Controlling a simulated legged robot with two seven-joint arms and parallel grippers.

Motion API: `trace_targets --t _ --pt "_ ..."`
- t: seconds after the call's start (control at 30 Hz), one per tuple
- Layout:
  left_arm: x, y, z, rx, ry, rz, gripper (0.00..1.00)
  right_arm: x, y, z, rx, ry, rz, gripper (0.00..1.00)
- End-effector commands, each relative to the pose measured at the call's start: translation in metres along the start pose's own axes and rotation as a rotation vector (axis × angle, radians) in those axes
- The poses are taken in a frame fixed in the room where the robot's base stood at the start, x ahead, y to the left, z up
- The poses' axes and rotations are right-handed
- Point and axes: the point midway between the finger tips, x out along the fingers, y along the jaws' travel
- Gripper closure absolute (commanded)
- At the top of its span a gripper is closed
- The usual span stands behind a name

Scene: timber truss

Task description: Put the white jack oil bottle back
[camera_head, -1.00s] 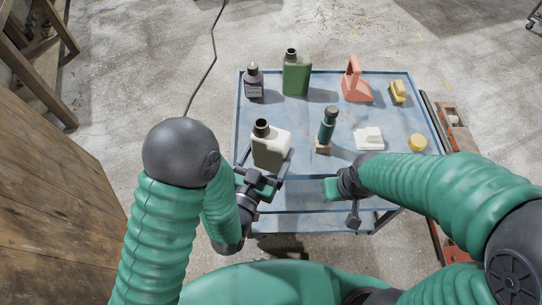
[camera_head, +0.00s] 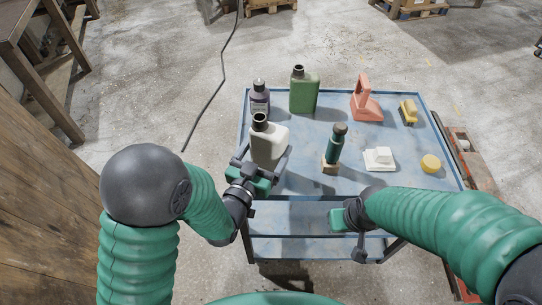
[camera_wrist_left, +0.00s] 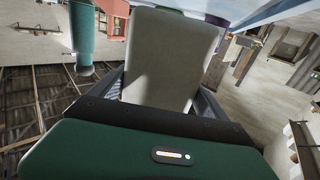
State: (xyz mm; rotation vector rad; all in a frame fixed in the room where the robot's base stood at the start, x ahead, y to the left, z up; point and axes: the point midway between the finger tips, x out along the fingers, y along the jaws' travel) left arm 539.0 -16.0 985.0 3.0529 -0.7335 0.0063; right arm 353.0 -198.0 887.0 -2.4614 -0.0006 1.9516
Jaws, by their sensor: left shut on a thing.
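The white jack oil bottle (camera_head: 268,146) has a black neck and stands nearly upright over the left part of the blue cart top. My left gripper (camera_head: 262,170) is shut on it, with a finger on each side. In the left wrist view the pale bottle (camera_wrist_left: 170,58) fills the space between the fingers. I cannot tell whether its base touches the cart. My right gripper (camera_head: 352,222) is at the cart's front edge, away from the bottle; its fingers are too unclear to tell open or shut.
The blue cart (camera_head: 300,193) also carries a purple bottle (camera_head: 260,99), a green canister (camera_head: 304,92), a teal-handled tool (camera_head: 335,145), a red scoop-like item (camera_head: 365,102), a yellow brush (camera_head: 408,112), a white block (camera_head: 379,159) and a yellow disc (camera_head: 430,164).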

Motion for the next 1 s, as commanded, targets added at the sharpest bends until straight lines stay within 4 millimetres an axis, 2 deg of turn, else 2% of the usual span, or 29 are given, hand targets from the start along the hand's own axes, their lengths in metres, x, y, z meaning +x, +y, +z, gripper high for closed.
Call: trace_targets --t 0.2,0.33,0.47,0.7,1.0 --pt "0.029 -0.025 0.002 0.001 0.004 -0.002 0.87 -0.004 0.000 -0.001 0.000 0.000 0.000 0.64" --pt "0.039 -0.034 0.003 0.001 0.004 0.000 0.87 -0.004 0.000 -0.001 0.000 0.000 0.000 0.64" --pt "0.043 -0.037 0.009 0.000 0.001 0.000 0.87 -0.004 0.000 -0.001 0.000 0.000 0.000 0.64" --pt "0.043 -0.037 0.039 0.000 0.001 0.000 0.87 -0.002 0.000 0.000 0.000 0.000 0.000 0.64" --pt "0.042 -0.037 0.040 0.001 0.004 0.000 0.87 -0.001 0.000 0.000 0.000 0.000 0.000 0.64"
